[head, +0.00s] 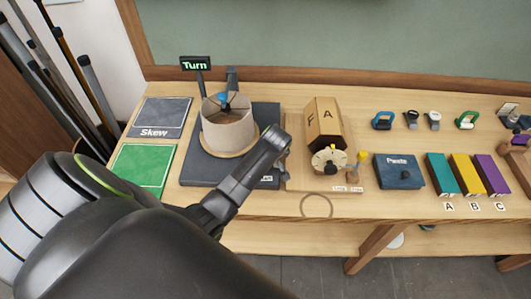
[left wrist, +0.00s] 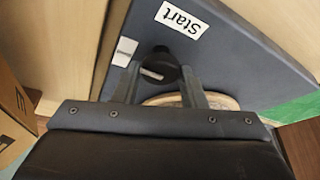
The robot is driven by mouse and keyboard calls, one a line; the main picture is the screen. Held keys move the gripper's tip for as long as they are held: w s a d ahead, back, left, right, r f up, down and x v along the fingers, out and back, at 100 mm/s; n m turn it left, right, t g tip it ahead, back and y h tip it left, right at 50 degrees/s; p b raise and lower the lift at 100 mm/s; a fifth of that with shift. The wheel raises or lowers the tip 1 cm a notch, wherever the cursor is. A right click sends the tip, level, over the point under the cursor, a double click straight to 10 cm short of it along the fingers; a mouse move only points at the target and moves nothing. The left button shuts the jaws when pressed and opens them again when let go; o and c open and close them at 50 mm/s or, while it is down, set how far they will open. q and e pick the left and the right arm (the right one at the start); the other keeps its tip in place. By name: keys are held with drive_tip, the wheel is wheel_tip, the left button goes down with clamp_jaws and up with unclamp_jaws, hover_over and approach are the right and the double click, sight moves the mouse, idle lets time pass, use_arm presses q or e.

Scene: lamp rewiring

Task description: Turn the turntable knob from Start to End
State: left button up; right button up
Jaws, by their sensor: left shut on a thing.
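The turntable has a dark slate base (head: 197,168) and carries a round wooden disc with a beige lampshade (head: 228,128) on it. Its black knob (left wrist: 160,62) shows in the left wrist view, on the slate base beside the white "Start" label (left wrist: 181,19). A small pale mark (left wrist: 124,51) lies to the left of the knob. My left gripper (left wrist: 157,75) is shut on the knob, one finger at each side. In the head view my left arm hides the knob and part of the label. My right gripper is not in view.
A "Turn" sign (head: 195,63) stands behind the turntable. Left are a grey "Skew" mat (head: 160,115) and a green mat (head: 145,168).

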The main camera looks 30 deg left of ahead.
use_arm(q)
drive_tip(key=n+g, duration=0.1)
drive_tip(key=n, duration=0.2)
drive_tip(key=n+g, duration=0.1)
drive_tip(key=n, duration=0.1)
drive_tip(key=shift+w+n+y, duration=0.15)
drive_tip(key=shift+n+y, duration=0.25)
idle(0.4)
drive_tip(key=o, duration=1)
drive_tip(key=shift+c, duration=0.2)
